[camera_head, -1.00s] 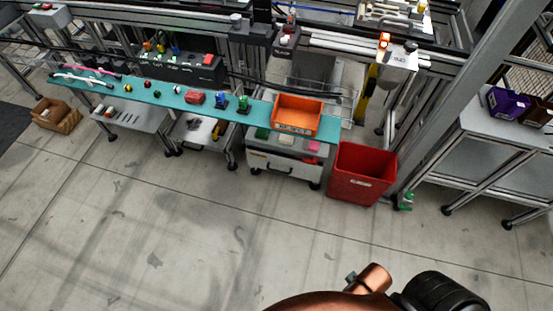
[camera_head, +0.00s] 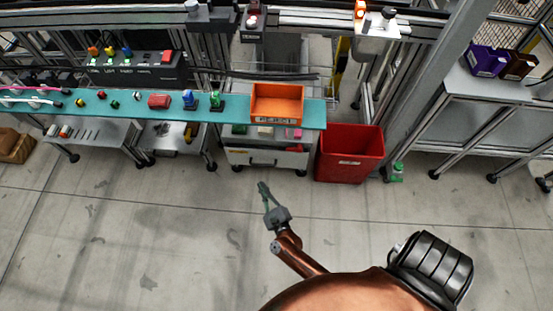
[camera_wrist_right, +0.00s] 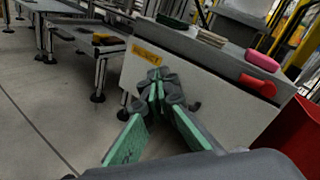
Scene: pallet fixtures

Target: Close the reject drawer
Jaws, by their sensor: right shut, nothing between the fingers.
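The reject drawer (camera_head: 290,158) is a pale grey drawer below the teal bench top, under the orange bin marked REJECT. It sticks out past the bench edge, so it stands open, with green, white and pink items showing inside. Its front panel fills the middle of the right wrist view (camera_wrist_right: 215,98), with a yellow label; a dark handle is partly hidden by my fingers. My right gripper (camera_head: 262,185) is shut and empty, in front of the drawer and low over the floor. In the wrist view its fingertips (camera_wrist_right: 158,76) overlap the panel; contact cannot be told. My left gripper is out of view.
A red bin (camera_head: 350,155) stands just right of the drawer. The orange bin (camera_head: 277,102) sits on the teal bench top (camera_head: 135,115). A low shelf unit (camera_head: 180,140) stands left of the drawer. The floor in front is clear.

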